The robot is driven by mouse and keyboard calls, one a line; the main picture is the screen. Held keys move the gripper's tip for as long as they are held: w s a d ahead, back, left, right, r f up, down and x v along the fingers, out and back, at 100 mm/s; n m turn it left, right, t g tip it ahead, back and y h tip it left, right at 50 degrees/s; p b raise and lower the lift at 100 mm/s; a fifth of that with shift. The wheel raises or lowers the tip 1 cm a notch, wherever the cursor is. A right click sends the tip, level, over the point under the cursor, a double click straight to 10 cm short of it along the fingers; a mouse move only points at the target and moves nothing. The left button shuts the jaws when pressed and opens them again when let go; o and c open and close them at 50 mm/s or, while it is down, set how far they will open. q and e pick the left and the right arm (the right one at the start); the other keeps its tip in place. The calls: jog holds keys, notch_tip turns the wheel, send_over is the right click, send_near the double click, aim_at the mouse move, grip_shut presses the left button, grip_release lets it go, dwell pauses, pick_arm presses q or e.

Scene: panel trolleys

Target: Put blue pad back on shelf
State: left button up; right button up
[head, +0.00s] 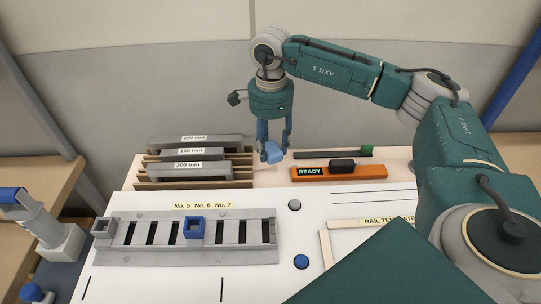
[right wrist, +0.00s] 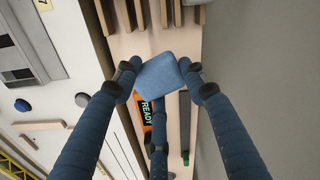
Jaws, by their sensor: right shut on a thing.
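The blue pad (head: 274,152) is a small light-blue block. My right gripper (head: 273,147) is shut on it and holds it in front of the back wall, over the pale wooden shelf (head: 262,178) behind the white worktop. In the right wrist view the pad (right wrist: 164,76) sits between the dark-blue fingers, its broad face towards the camera. The wooden shelf strip shows below it. Whether the pad touches anything cannot be told. My left gripper does not show.
Grey bars in wooden racks (head: 190,166) stand left of the pad. An orange READY unit (head: 338,172) and a dark bar with a green end (head: 366,151) lie to its right. A grey slotted rail (head: 260,240) holds a blue square piece (head: 194,228) in front.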

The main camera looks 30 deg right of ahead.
aim_at(271, 158)
notch_tip(271, 158, down, 5)
jog(key=shift+r, duration=0.15)
jog(key=shift+f, duration=0.2)
jog(key=o, duration=1.1)
